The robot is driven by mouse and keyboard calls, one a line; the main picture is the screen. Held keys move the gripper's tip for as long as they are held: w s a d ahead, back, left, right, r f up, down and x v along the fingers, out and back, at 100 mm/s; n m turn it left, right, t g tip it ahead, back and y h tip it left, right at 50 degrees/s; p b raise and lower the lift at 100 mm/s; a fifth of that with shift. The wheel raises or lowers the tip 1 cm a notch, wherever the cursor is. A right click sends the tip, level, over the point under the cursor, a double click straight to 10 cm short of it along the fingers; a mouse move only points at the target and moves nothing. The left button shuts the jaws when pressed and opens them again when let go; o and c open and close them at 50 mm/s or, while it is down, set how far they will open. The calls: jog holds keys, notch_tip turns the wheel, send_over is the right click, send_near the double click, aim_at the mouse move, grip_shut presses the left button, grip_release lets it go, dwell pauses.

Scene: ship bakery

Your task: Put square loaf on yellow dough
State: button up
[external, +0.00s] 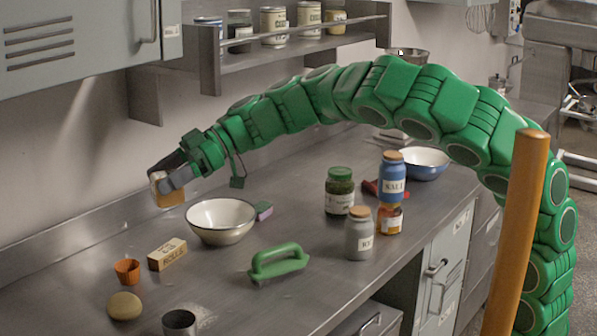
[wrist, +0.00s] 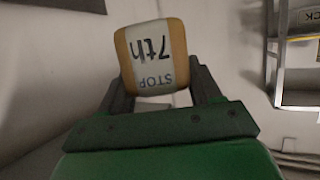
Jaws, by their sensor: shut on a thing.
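My gripper (external: 166,178) is shut on the square loaf (external: 170,195), a small golden-brown block with a pale band, high over the back left of the counter. In the wrist view the loaf (wrist: 152,55) sits between the two dark fingers, and its white band reads "STOP 7th" upside down. The yellow dough (external: 124,306), a smooth round tan lump, lies on the counter at the front left. It is below and to the left of my gripper, well apart from the loaf, and bare on top.
Near the dough stand an orange fluted cup (external: 127,271), a "ROLLS" block (external: 167,254) and a metal cup (external: 180,323). A cream bowl (external: 221,221), a green-handled brush (external: 279,263) and several jars (external: 359,233) stand farther right. A shelf (external: 290,42) hangs above the counter.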

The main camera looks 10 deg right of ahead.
jog(key=shift+s+a, duration=0.3)
jog(key=shift+s, duration=0.5)
notch_tip(320, 180, down, 11)
send_over(122, 298)
jog(key=shift+w+f, duration=0.1)
jog(key=shift+f, duration=6.4)
jog(key=shift+f, duration=0.15)
jog(key=o, duration=1.1)
